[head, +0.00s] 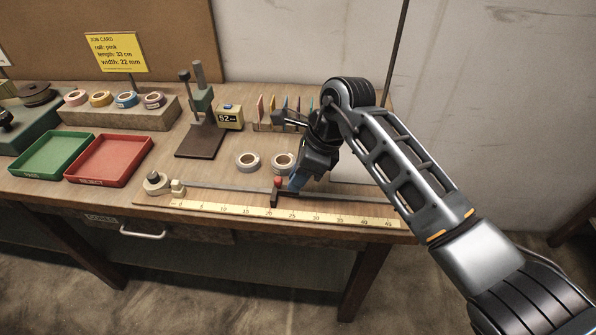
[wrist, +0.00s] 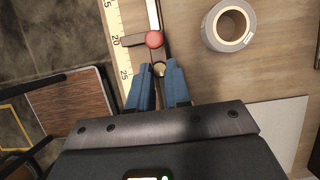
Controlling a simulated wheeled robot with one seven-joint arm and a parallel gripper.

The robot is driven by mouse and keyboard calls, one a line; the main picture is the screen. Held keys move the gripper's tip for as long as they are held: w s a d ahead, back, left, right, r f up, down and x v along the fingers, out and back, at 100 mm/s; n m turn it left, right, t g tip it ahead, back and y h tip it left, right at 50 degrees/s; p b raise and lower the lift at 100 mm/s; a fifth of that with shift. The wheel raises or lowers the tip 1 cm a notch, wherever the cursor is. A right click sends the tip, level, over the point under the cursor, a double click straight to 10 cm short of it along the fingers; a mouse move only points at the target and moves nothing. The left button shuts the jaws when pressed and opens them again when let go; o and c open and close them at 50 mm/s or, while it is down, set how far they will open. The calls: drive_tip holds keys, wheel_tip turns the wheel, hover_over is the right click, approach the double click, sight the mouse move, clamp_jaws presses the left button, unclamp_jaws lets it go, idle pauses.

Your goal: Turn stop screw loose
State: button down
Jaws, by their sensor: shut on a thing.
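The sliding stop (head: 274,199) sits on the rail beside the ruler, near the 20–25 marks, with a red knob (head: 277,181) on top. In the wrist view the red knob (wrist: 154,39) is just beyond my fingertips and clear of them.
Two tape rolls (head: 247,162) lie behind the rail; a grey roll (wrist: 229,26) shows in the wrist view. A green tray (head: 50,157) and red tray (head: 108,160) stand left. A dark-based stand (head: 203,141) is behind. The ruler (head: 230,209) runs along the front.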

drive_tip(key=m+p, duration=0.1)
drive_tip(key=m+t+p, duration=0.1)
drive_tip(key=shift+s+r+m+p, duration=0.15)
drive_tip(key=shift+r+m+p, duration=0.05)
drive_tip(key=shift+m+p, duration=0.2)
drive_tip(key=shift+f+m+t+h+p, duration=0.1)
drive_tip(key=shift+m+t+h+p, duration=0.2)
drive_tip(key=shift+m+p, duration=0.5)
drive_tip(key=c, duration=1.1)
unclamp_jaws()
drive_tip(key=shift+f, duration=0.1)
drive_tip(key=shift+b+v, duration=0.45)
drive_tip(key=shift+v, duration=3.45)
drive_tip(key=shift+s, duration=0.1)
